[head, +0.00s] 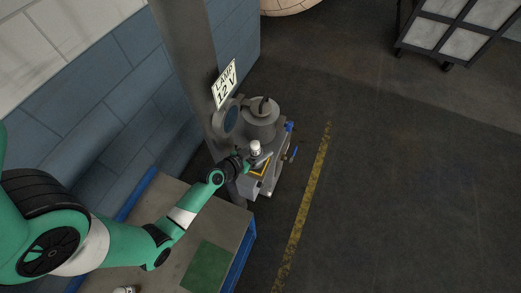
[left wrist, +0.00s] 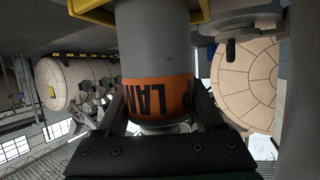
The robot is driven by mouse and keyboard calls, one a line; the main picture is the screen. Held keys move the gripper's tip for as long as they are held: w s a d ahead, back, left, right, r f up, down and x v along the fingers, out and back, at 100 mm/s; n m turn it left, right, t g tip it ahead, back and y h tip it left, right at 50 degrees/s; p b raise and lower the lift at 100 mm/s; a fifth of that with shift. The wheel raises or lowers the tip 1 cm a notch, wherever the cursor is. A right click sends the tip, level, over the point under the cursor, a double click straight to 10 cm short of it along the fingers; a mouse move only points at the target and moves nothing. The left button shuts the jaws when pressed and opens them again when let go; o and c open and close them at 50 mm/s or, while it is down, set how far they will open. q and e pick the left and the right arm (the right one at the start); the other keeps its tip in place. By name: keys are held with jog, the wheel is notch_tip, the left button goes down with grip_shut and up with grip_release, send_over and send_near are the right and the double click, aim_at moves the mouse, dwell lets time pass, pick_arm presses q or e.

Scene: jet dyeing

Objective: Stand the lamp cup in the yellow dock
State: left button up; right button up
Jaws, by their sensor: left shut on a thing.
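The lamp cup is a grey cylinder with an orange lettered band (left wrist: 158,97) in the left wrist view. Its small pale top (head: 255,147) shows in the head view. My left gripper (head: 257,157) is shut on the cup around the band, at the machine by the column. The yellow dock (head: 260,168) shows just below the gripper in the head view. In the left wrist view yellow dock edges (left wrist: 95,14) show on both sides of the cup's far end. I cannot tell whether the cup is seated. My right gripper is not in view.
A grey machine with a round lid (head: 262,118) stands behind the dock. A "LAMP 12 V" sign (head: 224,84) is on the column (head: 186,45). A bench with a green mat (head: 207,266) is in front. Open floor lies right, past a yellow line (head: 308,195).

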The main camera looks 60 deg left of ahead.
pick_arm(q)
jog(key=o, duration=1.2)
jog(key=shift+f, duration=0.1)
jog(key=shift+r, duration=0.25)
jog(key=v, duration=1.2)
jog(key=shift+b, duration=0.4)
